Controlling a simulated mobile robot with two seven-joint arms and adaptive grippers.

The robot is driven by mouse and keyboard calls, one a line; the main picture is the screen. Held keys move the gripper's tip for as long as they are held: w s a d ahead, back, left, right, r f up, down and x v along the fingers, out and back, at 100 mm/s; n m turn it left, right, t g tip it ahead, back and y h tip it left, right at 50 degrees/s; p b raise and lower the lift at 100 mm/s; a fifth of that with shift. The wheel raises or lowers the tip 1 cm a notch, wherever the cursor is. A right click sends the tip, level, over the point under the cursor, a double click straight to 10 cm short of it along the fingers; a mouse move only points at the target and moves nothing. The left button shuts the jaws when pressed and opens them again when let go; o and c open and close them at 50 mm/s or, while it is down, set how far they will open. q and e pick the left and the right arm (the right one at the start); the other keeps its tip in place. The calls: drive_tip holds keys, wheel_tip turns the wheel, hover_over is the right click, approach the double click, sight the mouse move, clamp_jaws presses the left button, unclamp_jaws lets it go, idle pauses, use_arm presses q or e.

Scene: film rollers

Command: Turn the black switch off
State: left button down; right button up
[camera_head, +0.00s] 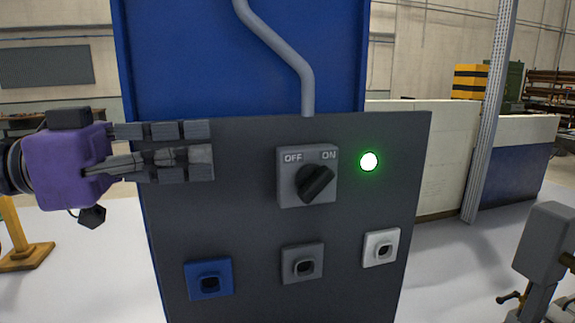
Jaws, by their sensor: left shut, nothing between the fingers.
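The black switch (316,183) is a rotary knob on a grey square plate (291,193) marked OFF at the left and ON at the right. The knob is tilted, with its upper end pointing up and right toward ON. A round green light (369,161) glows to the right of the plate. My left gripper (212,162), on a purple wrist, comes in from the left with its fingers shut and empty. Its fingertips are left of the switch, clearly apart from it in the picture. My right gripper is not in view.
The dark grey panel (240,228) has blue (193,283), grey (291,263) and white (371,251) square plates below the switch, each with a dark centre. A grey conduit (300,75) runs down to the panel's top edge. Grey equipment (546,240) stands at the lower right.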

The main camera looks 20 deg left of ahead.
sight(281, 168)
use_arm(q)
drive_tip(key=shift+w+d+f+p, duration=0.15)
drive_tip(key=shift+w+d+f, duration=0.35)
drive_tip(key=shift+w+d, duration=0.8)
drive_tip(key=shift+w+d+f+p, duration=0.15)
drive_tip(key=shift+w+d+f, duration=0.45)
drive_tip(key=shift+d, duration=1.15)
drive_tip(key=shift+w+d+f+p, duration=0.15)
drive_tip(key=shift+w+d+f, duration=0.2)
drive_tip(key=shift+w+d, duration=1.05)
drive_tip(key=shift+s+d, duration=0.15)
